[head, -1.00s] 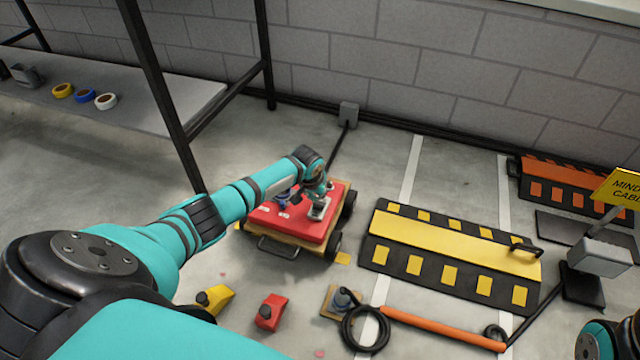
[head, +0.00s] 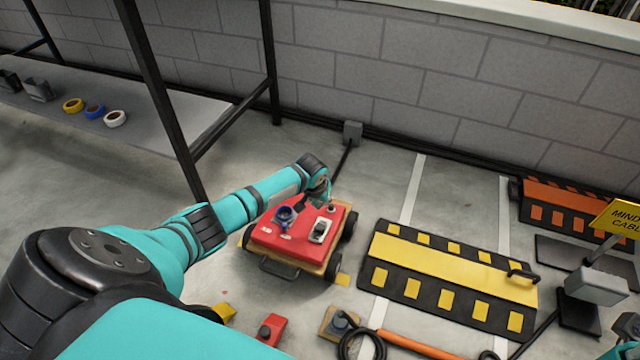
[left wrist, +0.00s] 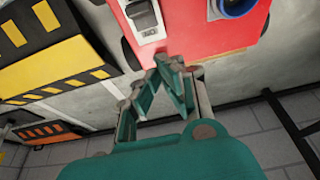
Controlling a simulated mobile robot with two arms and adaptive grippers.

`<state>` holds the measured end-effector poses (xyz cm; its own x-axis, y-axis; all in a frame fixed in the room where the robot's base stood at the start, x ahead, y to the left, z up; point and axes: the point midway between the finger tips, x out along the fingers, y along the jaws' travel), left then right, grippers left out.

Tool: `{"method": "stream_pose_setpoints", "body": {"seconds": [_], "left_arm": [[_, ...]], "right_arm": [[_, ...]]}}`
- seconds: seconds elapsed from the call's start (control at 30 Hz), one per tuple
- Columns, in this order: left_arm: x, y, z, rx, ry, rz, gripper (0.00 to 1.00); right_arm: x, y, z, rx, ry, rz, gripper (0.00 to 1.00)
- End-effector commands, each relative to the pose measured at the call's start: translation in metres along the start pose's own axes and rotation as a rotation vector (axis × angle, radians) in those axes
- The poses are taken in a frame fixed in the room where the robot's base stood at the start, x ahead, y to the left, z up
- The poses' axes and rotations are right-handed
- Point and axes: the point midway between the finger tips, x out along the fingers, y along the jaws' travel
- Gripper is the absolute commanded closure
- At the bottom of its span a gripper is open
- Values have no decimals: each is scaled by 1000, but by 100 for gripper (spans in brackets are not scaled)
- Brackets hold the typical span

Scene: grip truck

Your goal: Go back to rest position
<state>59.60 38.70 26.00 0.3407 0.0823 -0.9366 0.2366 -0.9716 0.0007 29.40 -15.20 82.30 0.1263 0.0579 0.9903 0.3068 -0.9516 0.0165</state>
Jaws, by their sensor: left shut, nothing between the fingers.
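My left arm reaches in from the left in the head view. Its gripper (head: 314,201) is at the far edge of the red-topped wheeled truck (head: 268,237), partly hidden by the wrist. In the left wrist view the fingers (left wrist: 168,66) are together and empty, in front of the truck's red top (left wrist: 205,45). A grey-white switch (head: 320,230) and a blue round part (head: 285,215) are on the red top. Both also show in the left wrist view. A teal bit of my right arm shows at the bottom right; its gripper is out of sight.
A yellow-black cable ramp (head: 449,267) lies right of the truck, an orange-black one (head: 570,205) beyond. A grey shelf (head: 150,130) with tape rolls stands at left. Red (head: 271,329) and yellow blocks, an orange bar (head: 415,345) and a black hose (head: 362,343) lie in front.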

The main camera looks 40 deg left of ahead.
Motion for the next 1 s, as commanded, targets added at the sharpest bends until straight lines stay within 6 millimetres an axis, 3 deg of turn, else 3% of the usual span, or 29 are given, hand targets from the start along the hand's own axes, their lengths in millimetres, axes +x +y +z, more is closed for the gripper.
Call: {"method": "stream_pose_setpoints", "body": {"seconds": [0.03,0.13,0.3,0.7,0.77,0.87,0.97,1.0], "left_arm": [[-15,-1,-2,0,0,0,100],[-34,-1,-2,1,1,-1,100],[-57,-1,-2,0,1,-1,100],[-64,5,0,7,12,9,100],[-65,18,-2,27,45,37,100],[-71,62,-7,92,165,133,100],[-96,126,-13,172,360,279,100],[-112,152,-15,201,451,342,100]], "right_arm": [[3,0,-1,3,-26,8,100],[2,0,-5,7,-54,21,100],[9,0,-8,9,-66,27,100],[13,0,-9,8,-64,27,100],[13,0,-9,8,-64,27,100],[13,0,-9,8,-64,27,100],[13,0,-9,8,-64,27,100],[13,0,-9,8,-64,27,100]]}}
